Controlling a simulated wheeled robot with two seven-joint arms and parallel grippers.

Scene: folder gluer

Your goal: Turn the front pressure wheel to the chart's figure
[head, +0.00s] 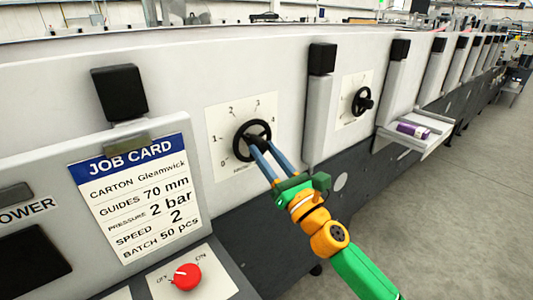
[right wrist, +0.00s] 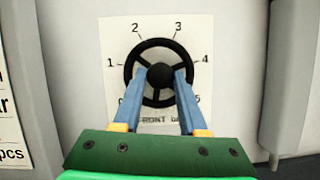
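The front pressure wheel (right wrist: 160,42), black with a round hub, sits on a white dial plate with figures 0 to 5; it also shows in the head view (head: 251,124). No pointer on it can be made out. My right gripper (right wrist: 161,74) has its two blue fingers at the wheel's face, one on each side of the hub. No clear gap shows between fingers and hub; I cannot tell whether they grip. The job card (head: 135,195) reads "PRESSURE 2 bar". The left gripper is out of view.
A second black handwheel (head: 362,101) is on the panel to the right. Grey posts with black caps (head: 322,58) stand out beside the dial. A tray (head: 425,130) with a purple item projects farther right. A red OFF/ON knob (head: 187,276) is below the card.

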